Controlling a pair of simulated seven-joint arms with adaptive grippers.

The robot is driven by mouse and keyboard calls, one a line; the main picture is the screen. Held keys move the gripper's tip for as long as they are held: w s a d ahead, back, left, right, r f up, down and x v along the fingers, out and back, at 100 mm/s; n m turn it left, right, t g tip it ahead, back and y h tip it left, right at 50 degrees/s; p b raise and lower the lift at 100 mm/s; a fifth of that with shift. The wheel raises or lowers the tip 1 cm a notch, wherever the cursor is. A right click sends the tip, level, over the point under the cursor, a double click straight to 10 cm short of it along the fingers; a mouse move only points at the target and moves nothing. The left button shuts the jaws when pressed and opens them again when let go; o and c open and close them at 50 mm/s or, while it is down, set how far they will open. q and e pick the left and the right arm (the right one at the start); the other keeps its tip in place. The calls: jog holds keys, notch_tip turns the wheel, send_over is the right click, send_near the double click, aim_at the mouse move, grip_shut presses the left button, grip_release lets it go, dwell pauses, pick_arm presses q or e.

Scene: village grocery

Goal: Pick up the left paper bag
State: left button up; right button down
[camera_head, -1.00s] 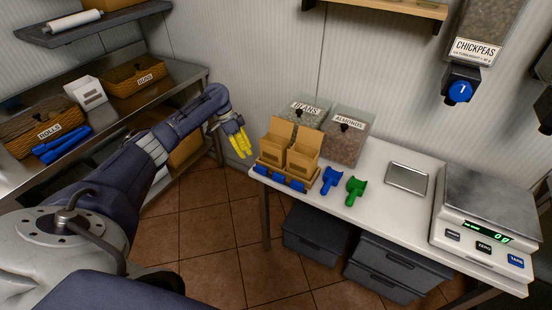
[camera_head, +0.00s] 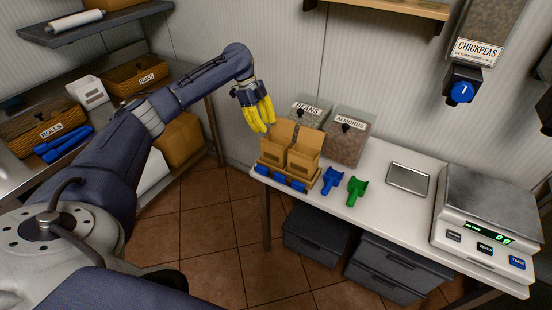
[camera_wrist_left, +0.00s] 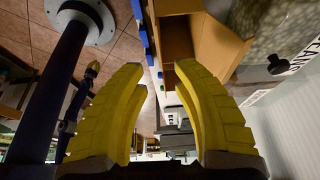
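The left paper bag (camera_head: 274,150) is brown, open-topped and upright in a holder (camera_head: 287,180) at the table's left end. The right paper bag (camera_head: 304,158) stands beside it. My left gripper (camera_head: 264,129) is open, with yellow fingers above and slightly left of the left bag, apart from it. In the left wrist view, the gripper's fingers (camera_wrist_left: 160,78) are spread with nothing between them. Brown bag sides (camera_wrist_left: 212,42) show beyond the right finger. A small yellow-tipped dark shape at left there may be my right gripper (camera_wrist_left: 92,70), too small to read.
Beans (camera_head: 306,112) and almonds (camera_head: 346,135) bins stand behind the bags. Blue (camera_head: 332,181) and green (camera_head: 356,190) scoops lie to the right, then a metal tray (camera_head: 408,180) and a scale (camera_head: 487,215). A shelf (camera_head: 385,8) hangs above.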

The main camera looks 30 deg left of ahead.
aim_at(273, 147)
pick_arm(q)
jog(key=x, duration=0.6)
jog(key=shift+d+f, duration=0.15)
jog(key=shift+a+x, duration=0.15)
jog(key=shift+x, duration=1.15)
jog(key=shift+a+x, duration=0.1)
jog(key=shift+x, duration=1.2)
jog(key=shift+f, duration=0.1)
grip_shut()
